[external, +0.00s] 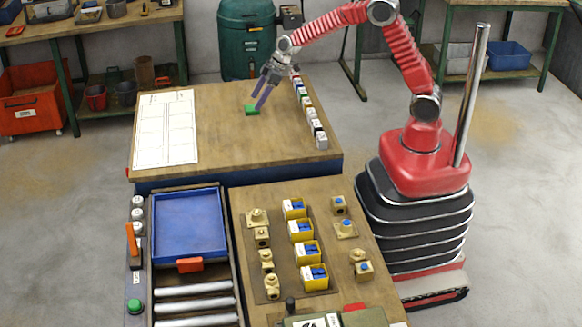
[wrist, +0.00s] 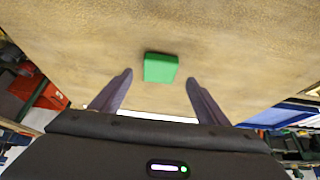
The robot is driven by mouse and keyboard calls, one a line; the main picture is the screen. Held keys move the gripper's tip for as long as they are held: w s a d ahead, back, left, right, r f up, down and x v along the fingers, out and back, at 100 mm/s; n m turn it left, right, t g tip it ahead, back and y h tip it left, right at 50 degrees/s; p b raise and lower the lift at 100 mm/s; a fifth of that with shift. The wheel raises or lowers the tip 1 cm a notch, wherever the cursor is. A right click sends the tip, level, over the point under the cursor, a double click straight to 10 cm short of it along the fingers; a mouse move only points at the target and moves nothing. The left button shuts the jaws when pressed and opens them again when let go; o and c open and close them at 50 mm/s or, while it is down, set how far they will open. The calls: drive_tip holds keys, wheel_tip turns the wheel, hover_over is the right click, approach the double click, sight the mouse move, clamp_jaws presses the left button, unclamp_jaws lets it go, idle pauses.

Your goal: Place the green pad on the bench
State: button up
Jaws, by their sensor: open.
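The green pad (external: 251,109) lies on the wooden top of the bench (external: 225,150), near its middle. In the wrist view the pad (wrist: 161,68) is a small green block, just beyond and between my fingertips. My gripper (external: 259,98) points down at the pad from the upper right in the external view. In the wrist view my gripper (wrist: 158,76) has its two fingers spread apart with nothing between them. The fingers do not appear to touch the pad.
A white marked sheet (external: 167,128) covers the left of the bench top. A row of several small blocks (external: 309,112) lines its right edge. A blue tray (external: 188,222) and a table with brass fittings and yellow boxes (external: 301,231) stand in front.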

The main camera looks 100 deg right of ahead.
sight(252, 107)
drive_tip(key=shift+x, duration=1.75)
drive_tip(key=shift+c, duration=0.2)
drive_tip(key=c, duration=1.2)
drive_tip(key=shift+r, duration=0.1)
wheel_tip(252, 107, up, 10)
